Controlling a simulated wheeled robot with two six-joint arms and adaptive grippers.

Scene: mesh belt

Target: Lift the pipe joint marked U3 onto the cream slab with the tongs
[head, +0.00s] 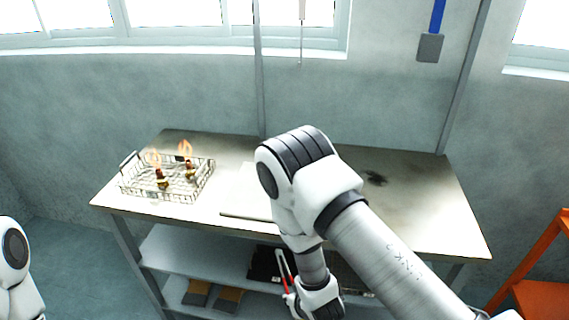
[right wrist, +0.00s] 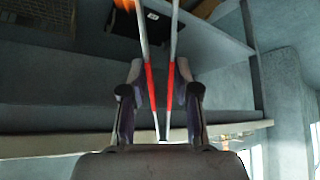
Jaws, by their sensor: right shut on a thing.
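Two small brass-brown pipe joints, the front one (head: 162,181) and the rear one (head: 189,171), stand in the wire basket (head: 180,199) at the bench's left, with orange flame-like glows above them. Their marks are too small to read. The pale cream slab (head: 240,187) lies flat right of the basket, partly hidden by my right arm. My right gripper (right wrist: 160,80) is shut on the red-gripped tongs (right wrist: 149,85), below the bench's front edge in the head view; the tongs (head: 282,263) point upward there. My left gripper is out of view.
The steel bench (head: 455,215) has bare room at the right, with a dark smudge. A thin rod (head: 240,216) lies along the slab's front. A lower shelf (head: 195,252) runs under the bench. An orange frame (head: 530,260) stands at the far right.

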